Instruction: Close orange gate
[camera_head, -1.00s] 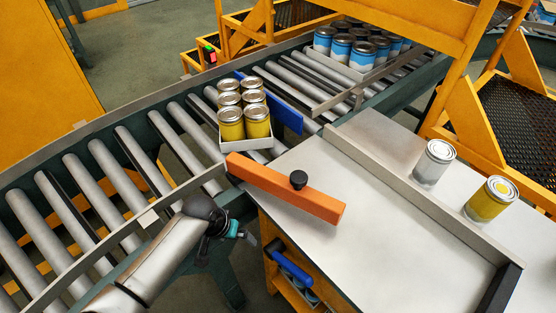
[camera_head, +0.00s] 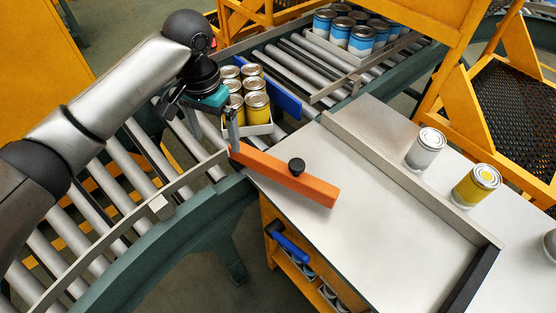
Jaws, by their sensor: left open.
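The orange gate (camera_head: 284,176) is a long orange bar with a black knob (camera_head: 296,166) on top. It lies over the near left edge of the table, its far end at the roller conveyor's side rail. My left gripper (camera_head: 230,135) comes in from the left over the conveyor and points down near the gate's far end, beside the yellow cans (camera_head: 256,106). Its fingers are open, with nothing seen between them; I cannot tell whether a finger touches the gate. My right gripper is not in view.
The yellow cans stand in a white tray (camera_head: 262,129) on the rollers, against a blue bar (camera_head: 280,95). Blue cans (camera_head: 362,40) stand farther along the conveyor. A white can (camera_head: 426,149) and a yellow can (camera_head: 475,185) stand beyond the table's raised rail (camera_head: 400,174). The table middle is clear.

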